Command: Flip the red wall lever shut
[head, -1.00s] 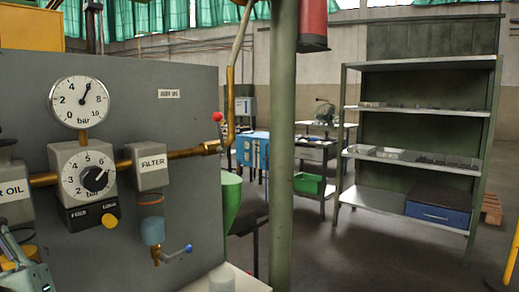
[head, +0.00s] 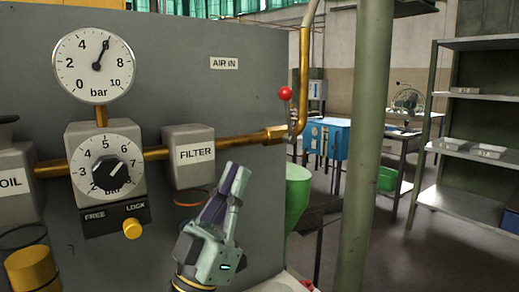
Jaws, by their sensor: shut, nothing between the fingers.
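The red lever (head: 285,93) is a red ball on a thin stem. It stands about upright at the right edge of the grey panel (head: 170,90), beside the brass pipe fitting (head: 277,133). My gripper (head: 236,172) is in front of the panel, below and left of the lever and apart from it. Its fingers are shut, empty and point up. The foot of the lever is hard to make out near the pipe.
The brass pipe (head: 304,75) rises just right of the lever. A green post (head: 366,150) stands farther right. The filter block (head: 190,157), pressure regulator (head: 105,165) and gauge (head: 93,65) stick out from the panel. A green funnel-like part (head: 298,195) is below the lever.

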